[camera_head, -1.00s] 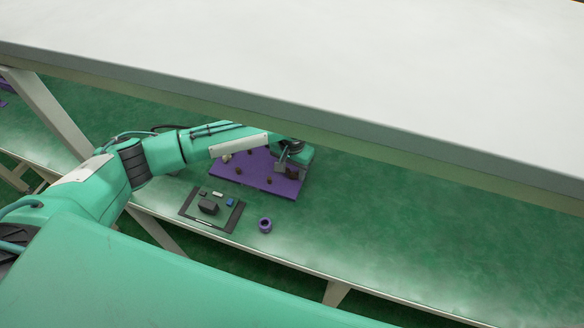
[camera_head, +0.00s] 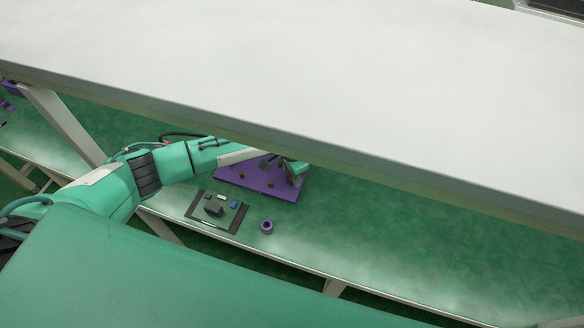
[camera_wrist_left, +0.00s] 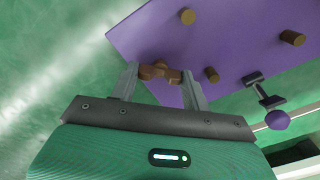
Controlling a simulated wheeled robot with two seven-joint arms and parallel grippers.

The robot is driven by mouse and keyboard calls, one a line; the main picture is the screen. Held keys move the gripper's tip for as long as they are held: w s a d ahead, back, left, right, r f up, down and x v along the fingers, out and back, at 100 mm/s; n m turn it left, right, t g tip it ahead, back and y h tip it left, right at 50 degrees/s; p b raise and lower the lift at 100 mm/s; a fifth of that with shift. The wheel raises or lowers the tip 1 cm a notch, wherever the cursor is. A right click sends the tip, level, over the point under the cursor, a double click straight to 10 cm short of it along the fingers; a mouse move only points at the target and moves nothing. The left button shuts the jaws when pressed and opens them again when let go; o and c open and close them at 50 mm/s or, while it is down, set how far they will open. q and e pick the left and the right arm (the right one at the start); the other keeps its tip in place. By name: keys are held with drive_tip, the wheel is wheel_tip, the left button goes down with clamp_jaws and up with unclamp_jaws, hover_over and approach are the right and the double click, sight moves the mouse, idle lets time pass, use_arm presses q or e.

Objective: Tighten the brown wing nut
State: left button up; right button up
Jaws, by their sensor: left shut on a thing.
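The brown wing nut (camera_wrist_left: 160,72) is at the edge of the purple board (camera_wrist_left: 240,40) in the left wrist view. My left gripper (camera_wrist_left: 161,84) is shut on it, with one finger at each side of its wings. In the head view my left gripper (camera_head: 293,176) is at the right end of the purple board (camera_head: 258,182), and the wing nut cannot be made out there. What is under the nut is hidden. My right gripper is not in view.
Brown pegs (camera_wrist_left: 187,16) stand on the board, one (camera_wrist_left: 211,74) close by the right finger. A dark piece with a purple knob (camera_wrist_left: 277,120) is right of the gripper. A dark-edged tray (camera_head: 190,213) and a purple ring (camera_head: 266,227) lie in front. A white upper shelf (camera_head: 330,70) overhangs.

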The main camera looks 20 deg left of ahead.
use_arm(q)
drive_tip(key=m+p, duration=0.1)
drive_tip(key=m, duration=0.2)
drive_tip(key=shift+r, duration=0.2)
drive_tip(key=m+p, duration=0.1)
drive_tip(key=m, duration=0.2)
drive_tip(key=shift+p, duration=0.3)
drive_tip(key=m, duration=0.2)
drive_tip(key=shift+f+m, duration=0.1)
drive_tip(key=shift+m, duration=0.3)
drive_tip(key=shift+w+m+p, duration=0.1)
drive_tip(key=shift+m+p, duration=0.2)
drive_tip(key=shift+m, duration=0.1)
drive_tip(key=o, duration=1)
